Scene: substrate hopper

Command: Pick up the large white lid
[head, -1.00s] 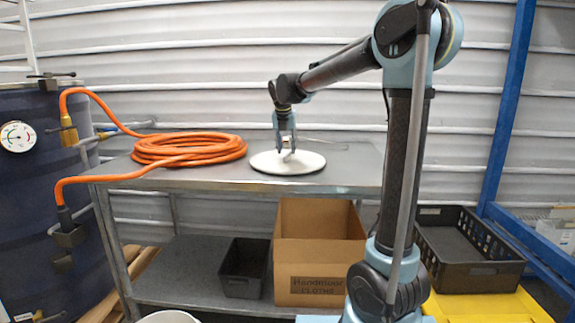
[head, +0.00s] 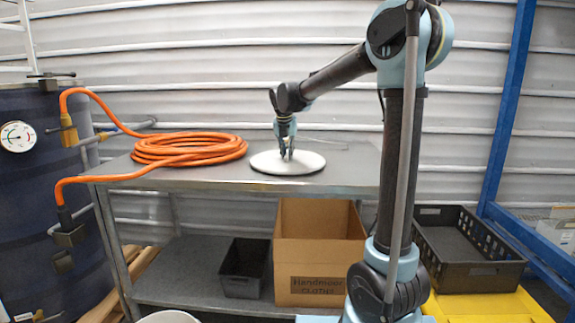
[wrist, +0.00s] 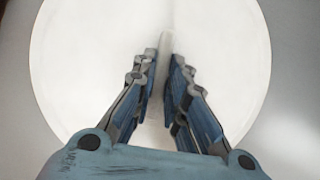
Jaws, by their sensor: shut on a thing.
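The large white lid (head: 270,163) is a flat round disc lying on the grey metal table, near its front edge. In the wrist view the lid (wrist: 75,60) fills most of the picture. My gripper (head: 287,156) points down over the middle of the lid. In the wrist view my gripper (wrist: 161,65) has its two fingers close together around a narrow raised white handle (wrist: 166,42) on the lid. The fingers hide part of the handle. The lid looks level and at the table surface; I see no clear gap beneath it.
A coiled orange hose (head: 188,148) lies left of the lid on the table (head: 225,180) and runs to a dark blue drum (head: 35,210). A cardboard box (head: 320,250) and a small black bin (head: 243,268) stand below. A black crate (head: 468,275) sits at right.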

